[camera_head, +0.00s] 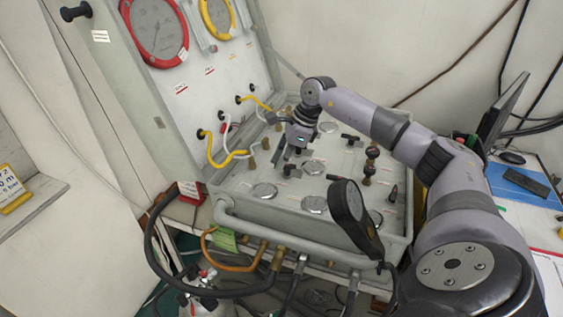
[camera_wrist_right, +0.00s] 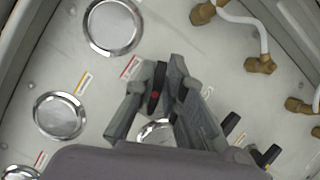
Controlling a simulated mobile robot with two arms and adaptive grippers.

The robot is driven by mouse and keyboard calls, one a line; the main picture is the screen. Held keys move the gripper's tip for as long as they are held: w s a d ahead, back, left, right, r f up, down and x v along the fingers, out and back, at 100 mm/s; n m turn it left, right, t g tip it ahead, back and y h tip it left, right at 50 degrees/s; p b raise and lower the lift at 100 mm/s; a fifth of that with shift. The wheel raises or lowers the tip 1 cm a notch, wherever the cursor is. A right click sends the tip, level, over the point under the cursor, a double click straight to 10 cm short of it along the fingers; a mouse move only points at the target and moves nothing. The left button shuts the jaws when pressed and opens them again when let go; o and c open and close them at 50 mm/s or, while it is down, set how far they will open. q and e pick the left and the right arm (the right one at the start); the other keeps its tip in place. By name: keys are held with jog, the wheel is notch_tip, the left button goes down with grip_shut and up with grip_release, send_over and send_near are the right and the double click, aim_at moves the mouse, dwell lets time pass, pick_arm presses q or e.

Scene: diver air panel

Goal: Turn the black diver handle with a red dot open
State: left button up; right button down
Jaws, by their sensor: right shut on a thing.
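The black handle with a red dot (camera_wrist_right: 155,92) shows in the right wrist view, standing up from the panel between my fingers. My right gripper (camera_wrist_right: 160,88) is shut on this handle, with a grey finger on each side of it. In the head view my right gripper (camera_head: 293,152) points down at the panel (camera_head: 240,187), and the handle is mostly hidden there by the fingers. My left gripper is in neither view.
Other black handles (camera_wrist_right: 231,124) stand close by. Round silver gauges (camera_wrist_right: 113,26) are set in the panel. Yellow and white hoses (camera_head: 225,150) run from the raised lid. A monitor (camera_head: 503,110) is at right.

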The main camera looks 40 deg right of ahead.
jog(key=n, duration=0.2)
jog(key=n+g+b, duration=0.1)
jog(key=shift+s+a+n+y, duration=0.15)
jog(key=shift+n+y, duration=0.25)
jog(key=n, duration=0.1)
jog(key=n+g, duration=0.1)
jog(key=n, duration=0.1)
jog(key=shift+s+n+g+y+b, duration=0.25)
jog(key=shift+n+g+y+b, duration=0.05)
jog(key=shift+b, duration=0.05)
jog(key=n+g, duration=0.1)
jog(key=n, duration=0.1)
jog(key=n+g+b, duration=0.1)
jog(key=n, duration=0.2)
jog(key=shift+s, duration=0.4)
jog(key=shift+r+n, duration=0.1)
jog(key=shift+n, duration=0.3)
jog(key=c, duration=1.7)
grip_release()
jog(key=shift+o, duration=0.2)
jog(key=v, duration=1.2)
